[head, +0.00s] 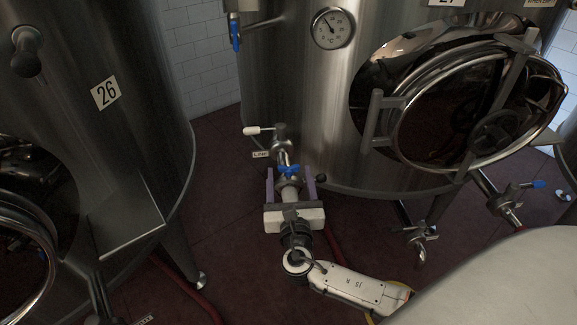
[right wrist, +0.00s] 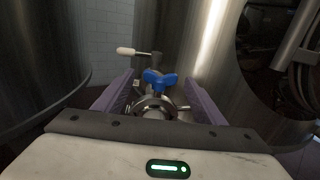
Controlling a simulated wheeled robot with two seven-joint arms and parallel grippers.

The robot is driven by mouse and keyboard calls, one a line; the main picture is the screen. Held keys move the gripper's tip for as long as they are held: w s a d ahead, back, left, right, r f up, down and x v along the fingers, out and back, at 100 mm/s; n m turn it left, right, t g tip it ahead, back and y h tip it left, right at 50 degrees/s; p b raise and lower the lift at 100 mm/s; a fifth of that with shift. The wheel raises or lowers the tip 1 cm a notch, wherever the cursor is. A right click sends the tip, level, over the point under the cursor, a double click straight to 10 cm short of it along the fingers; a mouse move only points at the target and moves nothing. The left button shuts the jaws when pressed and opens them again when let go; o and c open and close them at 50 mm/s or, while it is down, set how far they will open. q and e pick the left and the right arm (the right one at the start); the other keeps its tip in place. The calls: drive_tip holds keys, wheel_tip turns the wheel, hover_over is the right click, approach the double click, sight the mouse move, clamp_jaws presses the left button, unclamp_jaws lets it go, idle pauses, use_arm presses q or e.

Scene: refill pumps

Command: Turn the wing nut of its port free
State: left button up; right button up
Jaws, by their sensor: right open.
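The blue wing nut (head: 289,169) sits on a metal clamp at the port (head: 282,150) low on the middle tank. It also shows in the right wrist view (right wrist: 161,80), on top of the clamp ring (right wrist: 155,107). My right gripper (head: 290,181) is open, with its two purple fingers (right wrist: 156,95) on either side of the clamp and wing nut. In the right wrist view the wing nut stands between the fingers, and no contact with them shows. A valve lever with a white handle (head: 258,130) is just behind the port. My left gripper is in neither view.
A tank marked 26 (head: 105,93) stands on the left, and the middle tank (head: 290,90) has a large round hatch (head: 470,110). Another valve with a blue handle (head: 530,185) is at right. Red hoses (head: 190,290) lie on the dark red floor.

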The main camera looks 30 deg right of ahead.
sight(289, 170)
drive_tip(key=shift+x, duration=1.95)
drive_tip(key=c, duration=1.1)
drive_tip(key=shift+o, duration=0.2)
drive_tip(key=shift+y, duration=0.3)
drive_tip(key=shift+n+t+y, duration=0.3)
drive_tip(key=o, duration=1.1)
drive_tip(key=shift+c, duration=0.2)
